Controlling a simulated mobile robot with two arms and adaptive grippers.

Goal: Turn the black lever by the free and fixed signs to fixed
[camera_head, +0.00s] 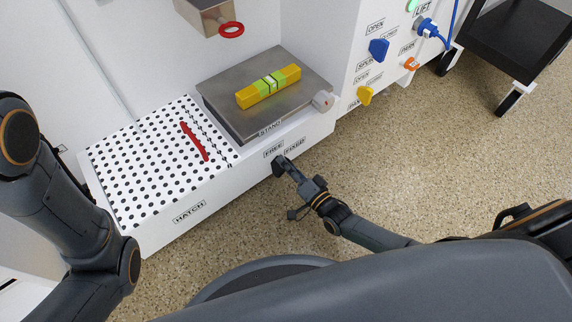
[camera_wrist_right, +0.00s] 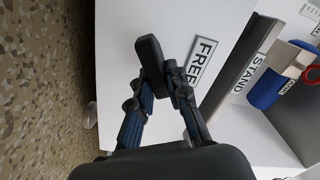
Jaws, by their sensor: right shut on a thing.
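The black lever (camera_head: 277,168) is on the front face of the white cabinet, just below the FREE sign (camera_head: 273,151). The FIXED sign (camera_head: 294,145) is to the right of FREE. My right gripper (camera_head: 287,164) is at the lever and shut on it. In the right wrist view the lever (camera_wrist_right: 150,62) sits between the fingertips (camera_wrist_right: 168,88), beside the FREE sign (camera_wrist_right: 203,60). The fingers hide part of the lever. My left arm shows at the left of the head view, but its gripper is out of view.
Above the lever a grey stand plate (camera_head: 222,100) carries a yellow and green block (camera_head: 268,87). A perforated hatch panel (camera_head: 130,185) with a red handle (camera_head: 194,141) is to the left. Blue (camera_head: 378,49) and yellow (camera_head: 365,95) knobs are to the right. Speckled floor is open in front.

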